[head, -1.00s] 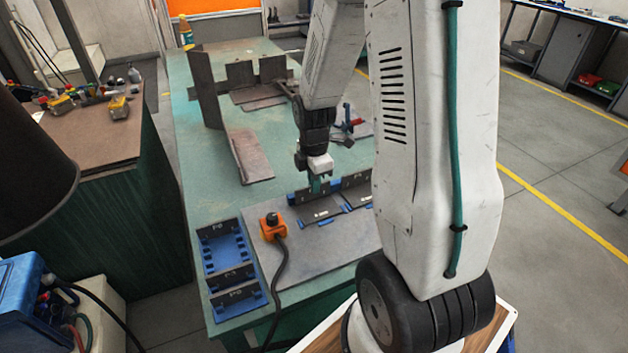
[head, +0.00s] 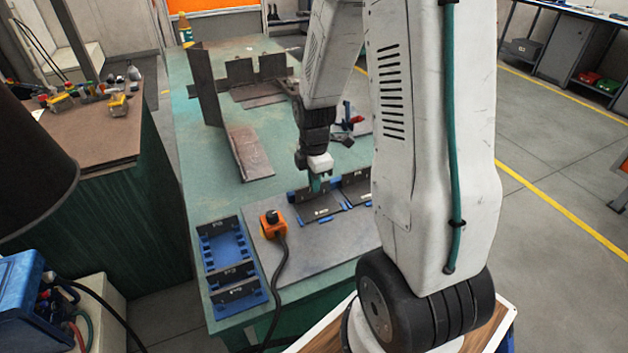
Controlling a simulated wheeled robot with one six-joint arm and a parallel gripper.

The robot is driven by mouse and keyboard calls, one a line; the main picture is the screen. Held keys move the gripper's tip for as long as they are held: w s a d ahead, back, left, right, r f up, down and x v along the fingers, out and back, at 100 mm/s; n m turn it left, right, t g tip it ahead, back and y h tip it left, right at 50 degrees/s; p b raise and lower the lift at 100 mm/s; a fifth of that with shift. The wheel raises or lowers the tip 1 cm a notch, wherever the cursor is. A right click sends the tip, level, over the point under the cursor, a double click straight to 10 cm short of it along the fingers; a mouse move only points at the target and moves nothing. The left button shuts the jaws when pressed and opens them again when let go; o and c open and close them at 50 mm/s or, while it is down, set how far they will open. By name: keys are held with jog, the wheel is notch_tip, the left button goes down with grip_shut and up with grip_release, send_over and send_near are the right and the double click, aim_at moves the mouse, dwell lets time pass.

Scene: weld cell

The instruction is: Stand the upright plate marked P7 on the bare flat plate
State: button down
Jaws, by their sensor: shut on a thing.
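My gripper (head: 318,184) points down over the work table and is shut on the top edge of a dark upright plate (head: 300,195). This plate stands upright along the back edge of the left flat plate (head: 322,209). I cannot tell whether its lower edge touches the flat plate, and its mark is not legible. A second flat plate (head: 356,193) lies just to the right with an upright plate behind it, partly hidden by my arm. Blue locating pieces sit around both flat plates.
A blue rack (head: 222,248) at left holds other dark marked plates, with empty slots between. An orange button box (head: 272,224) with a black cable stands close left of the flat plates.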

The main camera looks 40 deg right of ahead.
jog(key=c, duration=1.5)
grip_release()
jog(key=shift+r, duration=4)
